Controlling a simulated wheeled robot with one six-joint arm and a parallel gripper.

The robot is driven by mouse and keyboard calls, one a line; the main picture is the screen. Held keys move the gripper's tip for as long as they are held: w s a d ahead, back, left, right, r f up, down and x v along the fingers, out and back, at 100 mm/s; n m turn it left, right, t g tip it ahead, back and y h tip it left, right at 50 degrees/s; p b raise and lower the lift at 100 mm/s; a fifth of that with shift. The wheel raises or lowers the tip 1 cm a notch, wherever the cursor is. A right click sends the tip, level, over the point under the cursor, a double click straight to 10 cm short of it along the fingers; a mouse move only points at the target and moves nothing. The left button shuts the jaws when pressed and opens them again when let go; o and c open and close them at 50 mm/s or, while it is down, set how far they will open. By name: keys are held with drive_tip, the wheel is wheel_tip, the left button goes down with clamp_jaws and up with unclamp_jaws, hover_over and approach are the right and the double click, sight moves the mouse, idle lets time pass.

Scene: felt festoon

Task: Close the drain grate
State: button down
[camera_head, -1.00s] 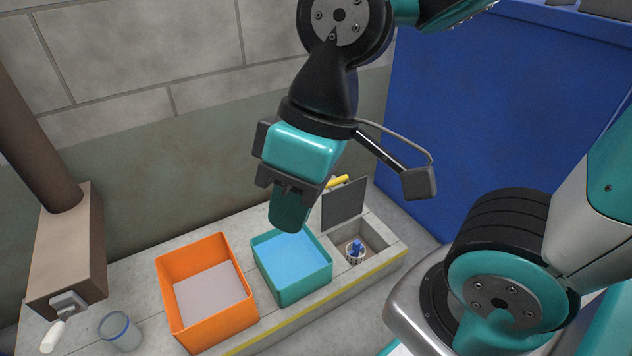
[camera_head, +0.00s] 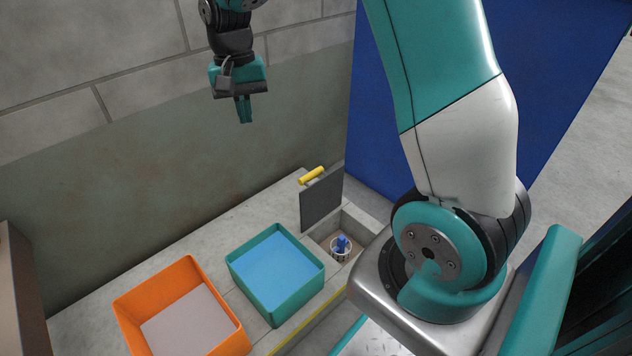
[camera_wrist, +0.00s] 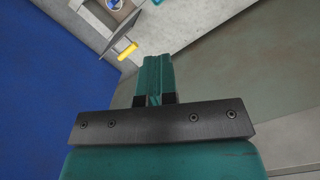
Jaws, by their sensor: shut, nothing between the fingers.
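The drain grate (camera_head: 322,199) is a dark grey panel standing upright, open, at the back edge of a square recess (camera_head: 352,222) in the stone ledge. A yellow handle (camera_head: 312,175) sticks out behind its top; it also shows in the wrist view (camera_wrist: 127,51). A small basket with a blue item (camera_head: 341,246) stands in the recess. My gripper (camera_head: 245,110) is shut and empty, high in front of the wall, up and to the left of the grate. In the wrist view its teal fingers (camera_wrist: 154,75) are together, apart from the handle.
A teal bin (camera_head: 290,301) with a blue inside stands just left of the recess. An orange bin (camera_head: 228,338) stands further left. The wall (camera_head: 130,180) runs behind the ledge, and a blue panel (camera_head: 420,150) rises at the right.

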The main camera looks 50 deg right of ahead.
drive_tip(key=w+d+f+m+g+b, duration=0.15)
drive_tip(key=w+d+f+m, duration=0.35)
drive_tip(key=d+f, duration=0.55)
drive_tip(key=m+g+b, duration=0.2)
drive_tip(key=m+b, duration=0.1)
drive_tip(key=m, duration=0.4)
hover_over(315, 170)
drive_tip(key=a, duration=0.2)
wheel_tip(315, 170, down, 10)
drive_tip(key=shift+t, duration=0.25)
drive_tip(key=b+x, duration=0.1)
drive_tip(key=x, duration=0.1)
drive_tip(key=b+x, duration=0.2)
drive_tip(key=x, duration=0.1)
drive_tip(key=w+b+x, duration=0.1)
drive_tip(key=x, duration=0.2)
drive_tip(key=shift+d+f, duration=0.15)
drive_tip(key=shift+s+f+b, duration=0.3)
drive_tip(key=shift+f+b, duration=0.15)
